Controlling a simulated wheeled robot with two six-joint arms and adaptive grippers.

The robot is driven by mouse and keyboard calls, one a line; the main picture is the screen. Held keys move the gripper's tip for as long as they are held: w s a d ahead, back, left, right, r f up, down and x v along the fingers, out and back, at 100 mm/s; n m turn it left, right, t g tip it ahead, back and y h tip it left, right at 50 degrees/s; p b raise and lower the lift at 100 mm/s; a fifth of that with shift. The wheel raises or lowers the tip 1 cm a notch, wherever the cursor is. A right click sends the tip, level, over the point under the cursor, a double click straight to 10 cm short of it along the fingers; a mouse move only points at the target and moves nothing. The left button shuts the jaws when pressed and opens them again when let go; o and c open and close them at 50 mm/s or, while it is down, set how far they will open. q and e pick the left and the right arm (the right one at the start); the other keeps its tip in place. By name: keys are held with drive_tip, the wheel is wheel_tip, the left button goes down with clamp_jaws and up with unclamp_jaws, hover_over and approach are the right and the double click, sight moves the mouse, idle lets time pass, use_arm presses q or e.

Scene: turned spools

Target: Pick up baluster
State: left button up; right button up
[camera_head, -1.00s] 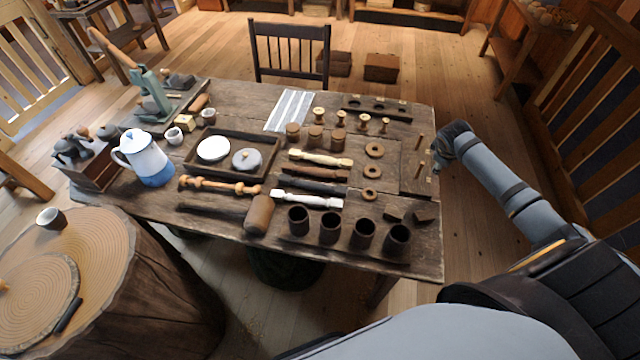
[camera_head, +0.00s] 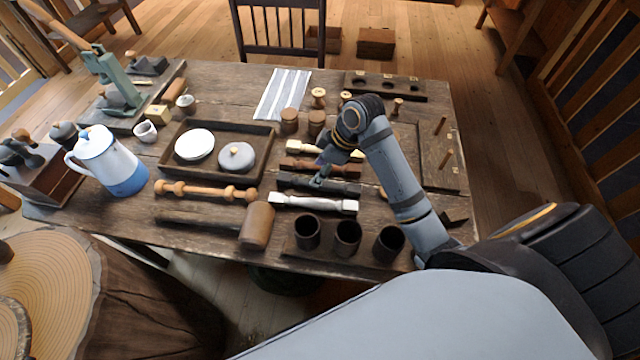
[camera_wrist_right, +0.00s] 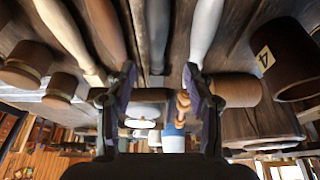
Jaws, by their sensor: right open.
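Several turned baluster-like pieces lie side by side on the table: a cream one (camera_head: 310,148), a reddish-brown one (camera_head: 300,165), a dark grey one (camera_head: 345,187) and a white one (camera_head: 310,204). A longer light-wood turned spindle (camera_head: 205,191) lies to their left. I cannot tell which one the task means. My right gripper (camera_head: 321,175) is over the row, near the reddish-brown and dark pieces. In the wrist view my right gripper (camera_wrist_right: 160,88) is open and empty, with the dark piece (camera_wrist_right: 158,30) between its fingers' directions and the white one (camera_wrist_right: 206,28) to the right. My left gripper is not in view.
A tray (camera_head: 262,139) and blue-white pot (camera_head: 108,165) stand to the left.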

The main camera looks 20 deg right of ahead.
sight(310, 180)
drive_tip(key=shift+w+a+f, duration=0.25)
drive_tip(key=shift+f, duration=0.4)
drive_tip(key=shift+w+f, duration=0.2)
drive_tip(key=shift+a+f, duration=0.2)
drive_tip(key=shift+f, duration=0.25)
drive_tip(key=x, duration=0.4)
drive_tip(key=shift+w+d, duration=0.1)
drive_tip(key=shift+f, duration=0.1)
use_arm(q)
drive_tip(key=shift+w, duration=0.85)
use_arm(e)
clamp_jaws()
